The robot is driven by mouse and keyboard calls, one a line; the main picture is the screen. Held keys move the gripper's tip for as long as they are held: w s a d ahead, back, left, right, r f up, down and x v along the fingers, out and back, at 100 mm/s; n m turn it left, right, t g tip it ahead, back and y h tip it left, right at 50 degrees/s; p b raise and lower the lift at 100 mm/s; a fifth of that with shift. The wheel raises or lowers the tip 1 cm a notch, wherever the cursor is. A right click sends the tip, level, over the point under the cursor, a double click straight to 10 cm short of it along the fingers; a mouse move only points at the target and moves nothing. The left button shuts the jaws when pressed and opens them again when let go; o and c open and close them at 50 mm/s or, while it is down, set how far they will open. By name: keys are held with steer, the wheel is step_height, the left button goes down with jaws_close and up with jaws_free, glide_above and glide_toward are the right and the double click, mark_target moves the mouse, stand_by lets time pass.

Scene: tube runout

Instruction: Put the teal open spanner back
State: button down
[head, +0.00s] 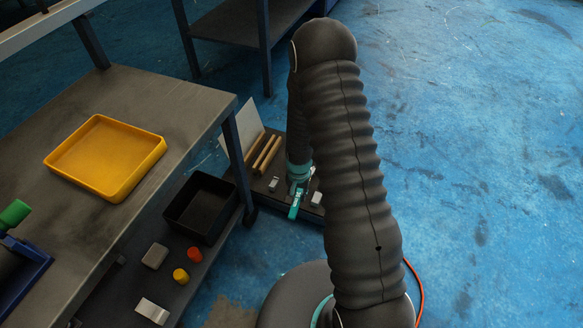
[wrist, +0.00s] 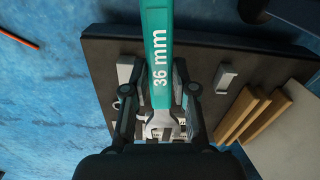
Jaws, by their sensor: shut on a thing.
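The teal open spanner (wrist: 157,45) is marked "36 mm" and has a grey metal jaw end, which shows low between my fingers in the wrist view. My gripper (wrist: 160,92) is shut on it, with a finger on each side. In the head view the spanner (head: 294,207) hangs from my gripper (head: 298,184) over a low dark board (head: 260,198). The board also fills the middle of the wrist view (wrist: 100,60). Grey blocks stand on the board, one on each side of the spanner (wrist: 226,76). I cannot tell the spanner's height above the board.
Wooden strips (head: 268,152) and a pale panel (head: 240,128) are at the board's left. A workbench (head: 60,200) with a yellow tray (head: 153,168) stands left. A black bin (head: 228,205) and small coloured parts sit on its lower shelf. Blue floor at right is open.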

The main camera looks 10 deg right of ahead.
steer(key=w+m, duration=0.1)
steer(key=m, duration=0.3)
steer(key=shift+w+r, duration=0.2)
steer(key=shift+w, duration=0.2)
steer(key=w+r+m+b, duration=0.2)
steer(key=w+m, duration=0.4)
steer(key=m, duration=0.9)
steer(key=shift+r+b, duration=0.3)
steer(key=shift+r, duration=0.2)
steer(key=shift+w+a+f, duration=0.1)
steer(key=shift+a, duration=0.05)
steer(key=shift+f+b, duration=2.7)
steer(key=shift+f, duration=0.75)
steer(key=shift+f+b, duration=0.7)
steer(key=shift+f, duration=0.3)
steer(key=c, duration=0.8)
jaws_free()
steer(key=shift+c, duration=0.2)
